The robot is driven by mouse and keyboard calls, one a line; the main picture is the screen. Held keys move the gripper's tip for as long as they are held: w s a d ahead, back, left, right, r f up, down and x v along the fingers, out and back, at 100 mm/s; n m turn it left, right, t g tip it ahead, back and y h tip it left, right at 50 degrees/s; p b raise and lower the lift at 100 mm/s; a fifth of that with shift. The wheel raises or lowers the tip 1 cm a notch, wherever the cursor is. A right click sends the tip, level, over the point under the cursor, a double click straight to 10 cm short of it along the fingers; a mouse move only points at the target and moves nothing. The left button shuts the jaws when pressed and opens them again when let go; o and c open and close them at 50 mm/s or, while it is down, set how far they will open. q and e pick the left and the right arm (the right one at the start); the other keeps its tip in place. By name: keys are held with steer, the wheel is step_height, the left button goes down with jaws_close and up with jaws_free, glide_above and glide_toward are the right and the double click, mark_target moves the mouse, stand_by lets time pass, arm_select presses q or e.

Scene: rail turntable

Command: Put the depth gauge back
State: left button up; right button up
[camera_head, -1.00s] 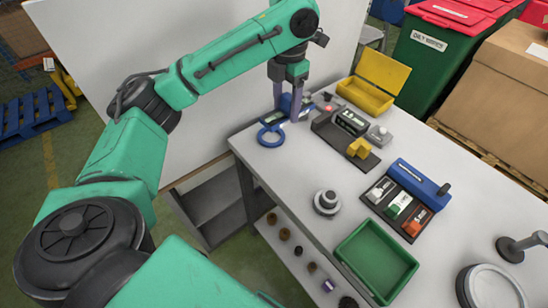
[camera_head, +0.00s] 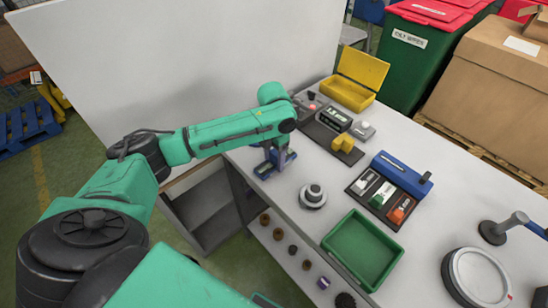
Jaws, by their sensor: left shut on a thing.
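My left gripper (camera_head: 274,160) points down near the table's left edge and is shut on a small blue-and-dark tool (camera_head: 289,157), which may be the depth gauge. The fingers hide much of the tool, and I cannot tell whether it touches the table. A blue case (camera_head: 402,174) stands on the right, with a dark tray (camera_head: 384,197) of white, green and red pieces in front of it. My right gripper is not in view.
A round grey-and-black piece (camera_head: 313,196) and an empty green tray (camera_head: 362,250) stand on the white table (camera_head: 320,165). A dark mat with a display unit (camera_head: 335,118) and yellow block (camera_head: 343,144) lies behind. An open yellow box (camera_head: 349,92) is at the back.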

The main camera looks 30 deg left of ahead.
mark_target(274, 154)
arm_select(q)
steer(key=shift+a, duration=0.1)
steer(key=o, duration=1.2)
steer(key=shift+r, duration=0.25)
step_height(274, 154, up, 12)
steer(key=shift+f+b, duration=0.15)
steer(key=shift+b, duration=0.8)
